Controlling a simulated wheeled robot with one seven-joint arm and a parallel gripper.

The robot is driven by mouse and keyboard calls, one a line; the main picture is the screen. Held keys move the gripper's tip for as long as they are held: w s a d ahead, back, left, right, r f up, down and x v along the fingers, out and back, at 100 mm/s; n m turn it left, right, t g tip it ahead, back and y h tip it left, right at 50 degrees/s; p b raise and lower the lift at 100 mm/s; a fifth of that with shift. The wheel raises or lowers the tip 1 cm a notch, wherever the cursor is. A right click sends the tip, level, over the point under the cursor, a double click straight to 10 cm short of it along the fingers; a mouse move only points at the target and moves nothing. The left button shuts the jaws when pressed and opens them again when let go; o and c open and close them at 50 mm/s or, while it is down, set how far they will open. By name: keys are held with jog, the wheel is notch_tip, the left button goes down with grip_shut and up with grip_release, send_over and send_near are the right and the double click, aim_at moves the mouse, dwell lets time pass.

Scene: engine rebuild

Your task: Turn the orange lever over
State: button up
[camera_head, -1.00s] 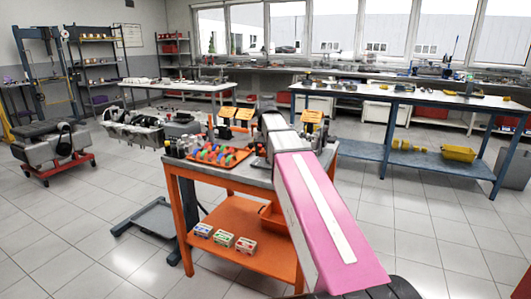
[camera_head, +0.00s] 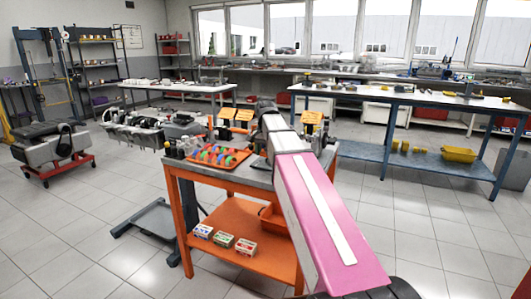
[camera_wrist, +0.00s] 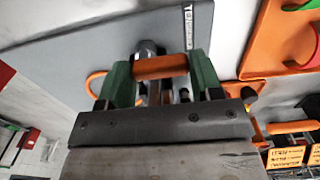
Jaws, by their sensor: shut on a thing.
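The orange lever (camera_wrist: 163,66) shows in the wrist view as a short orange bar lying across between the two green fingers of my gripper (camera_wrist: 160,82). The fingers are shut on it, one at each end. Behind it is a metal post or fitting (camera_wrist: 148,46) on a grey surface; its lower part is hidden by my gripper. In the head view my pink and white arm reaches over the orange cart (camera_head: 236,220), and it hides my gripper and the lever.
An orange tray with coloured round parts (camera_head: 218,155) lies on the cart top. Orange stands with dark boxes (camera_head: 312,118) are at its back. Small boxes (camera_head: 223,239) sit on the lower shelf. A blue workbench (camera_head: 400,97) stands to the right, with open floor between.

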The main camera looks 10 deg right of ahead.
jog(key=o, duration=0.9)
notch_tip(320, 180, up, 11)
jog(key=shift+f, duration=0.1)
dwell(0.4)
